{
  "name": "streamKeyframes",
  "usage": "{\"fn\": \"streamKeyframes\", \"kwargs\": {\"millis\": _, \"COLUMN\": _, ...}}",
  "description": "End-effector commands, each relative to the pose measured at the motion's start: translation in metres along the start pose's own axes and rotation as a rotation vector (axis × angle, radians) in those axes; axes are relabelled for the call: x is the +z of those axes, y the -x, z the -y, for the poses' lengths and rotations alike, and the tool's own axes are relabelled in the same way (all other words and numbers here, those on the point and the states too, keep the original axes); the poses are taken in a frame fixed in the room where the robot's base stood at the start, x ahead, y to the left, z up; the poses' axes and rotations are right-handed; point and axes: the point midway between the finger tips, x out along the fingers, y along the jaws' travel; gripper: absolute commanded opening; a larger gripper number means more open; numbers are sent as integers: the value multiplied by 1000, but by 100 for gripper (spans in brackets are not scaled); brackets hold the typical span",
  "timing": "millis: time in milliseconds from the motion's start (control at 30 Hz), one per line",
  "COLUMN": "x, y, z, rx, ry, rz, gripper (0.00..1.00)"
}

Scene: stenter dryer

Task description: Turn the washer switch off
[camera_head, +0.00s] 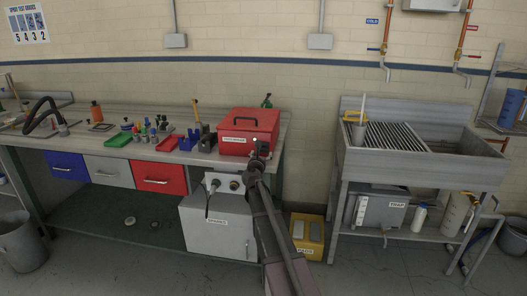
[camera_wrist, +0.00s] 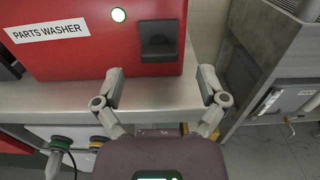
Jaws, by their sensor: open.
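The red parts washer (camera_head: 240,123) sits at the right end of the workbench. A black switch (camera_wrist: 159,42) is on the front, right of the lamp. I cannot tell its on or off position from its shape. My gripper (camera_wrist: 160,75) is open and empty, its two fingers spread below and to either side of the switch in the picture. In the head view my gripper (camera_head: 262,150) hides the switch area.
The workbench (camera_head: 100,112) carries bottles and green and red trays left of the washer. A grey cabinet (camera_head: 218,235) stands below, with a yellow bin (camera_head: 308,232) beside it. A metal sink unit (camera_head: 425,165) stands to the right, across a gap.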

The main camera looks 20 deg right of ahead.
Motion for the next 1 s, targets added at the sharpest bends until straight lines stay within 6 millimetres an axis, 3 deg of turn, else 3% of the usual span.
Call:
{"fn": "streamKeyframes", "kwargs": {"millis": 100, "x": 0, "y": -19, "z": -1, "rx": -1, "ry": 0, "rz": 0, "gripper": 91}}
{"fn": "streamKeyframes", "kwargs": {"millis": 300, "x": 0, "y": -35, "z": 0, "rx": 0, "ry": 0, "rz": 0, "gripper": 91}}
{"fn": "streamKeyframes", "kwargs": {"millis": 733, "x": 0, "y": -38, "z": 0, "rx": 1, "ry": 0, "rz": 0, "gripper": 91}}
{"fn": "streamKeyframes", "kwargs": {"millis": 767, "x": 0, "y": -38, "z": 0, "rx": 1, "ry": 0, "rz": 0, "gripper": 86}}
{"fn": "streamKeyframes", "kwargs": {"millis": 1000, "x": 0, "y": -38, "z": 0, "rx": 0, "ry": 0, "rz": 0, "gripper": 14}}
